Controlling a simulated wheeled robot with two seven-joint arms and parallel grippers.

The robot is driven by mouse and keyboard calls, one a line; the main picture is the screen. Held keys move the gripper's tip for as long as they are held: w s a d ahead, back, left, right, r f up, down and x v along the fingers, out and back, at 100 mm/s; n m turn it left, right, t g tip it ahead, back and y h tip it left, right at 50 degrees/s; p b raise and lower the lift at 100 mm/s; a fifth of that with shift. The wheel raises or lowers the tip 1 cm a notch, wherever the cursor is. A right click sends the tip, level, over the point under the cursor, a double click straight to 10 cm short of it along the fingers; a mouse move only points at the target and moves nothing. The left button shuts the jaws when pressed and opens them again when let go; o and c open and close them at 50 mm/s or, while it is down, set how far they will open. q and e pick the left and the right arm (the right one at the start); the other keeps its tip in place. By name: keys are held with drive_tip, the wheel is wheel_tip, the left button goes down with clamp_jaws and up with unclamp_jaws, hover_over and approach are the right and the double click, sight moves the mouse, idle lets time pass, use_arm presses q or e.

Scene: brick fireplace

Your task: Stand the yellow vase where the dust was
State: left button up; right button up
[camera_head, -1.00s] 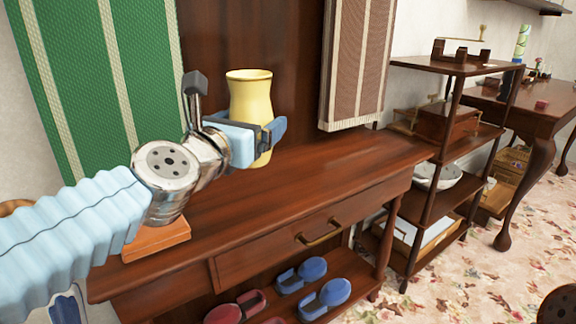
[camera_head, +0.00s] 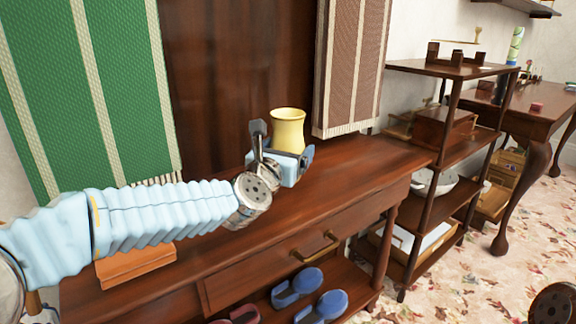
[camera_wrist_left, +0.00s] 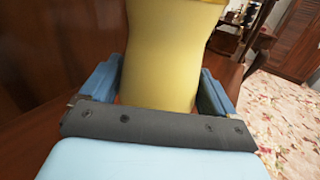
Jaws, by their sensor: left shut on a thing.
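The yellow vase (camera_head: 288,128) is upright over the dark wooden console table (camera_head: 340,205), toward the back of its top. My left gripper (camera_head: 292,163) is shut on the vase around its lower body. In the left wrist view the vase (camera_wrist_left: 165,60) fills the space between the two blue fingers of the gripper (camera_wrist_left: 160,95). The vase's base is hidden behind the gripper, so I cannot tell whether it touches the tabletop. No dust is visible on the table.
An orange block (camera_head: 135,265) lies on the table's left part, below my left arm. Green (camera_head: 90,90) and brown striped hangings (camera_head: 352,65) hang behind. A shelf unit (camera_head: 455,68) stands to the right. The tabletop right of the vase is clear.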

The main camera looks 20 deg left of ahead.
use_arm(q)
drive_tip(key=shift+w+d+f, duration=0.1)
drive_tip(key=shift+w+f, duration=0.1)
drive_tip(key=shift+f, duration=1.6)
drive_tip(key=shift+b, duration=0.3)
drive_tip(key=shift+f, duration=0.2)
drive_tip(key=o, duration=1)
drive_tip(key=shift+r, duration=0.3)
drive_tip(key=s+b, duration=0.1)
drive_tip(key=s, duration=0.7)
drive_tip(key=s+b, duration=0.1)
drive_tip(key=s, duration=0.3)
drive_tip(key=shift+a+f+b, duration=0.1)
drive_tip(key=shift+a+b, duration=0.2)
drive_tip(key=shift+a, duration=0.1)
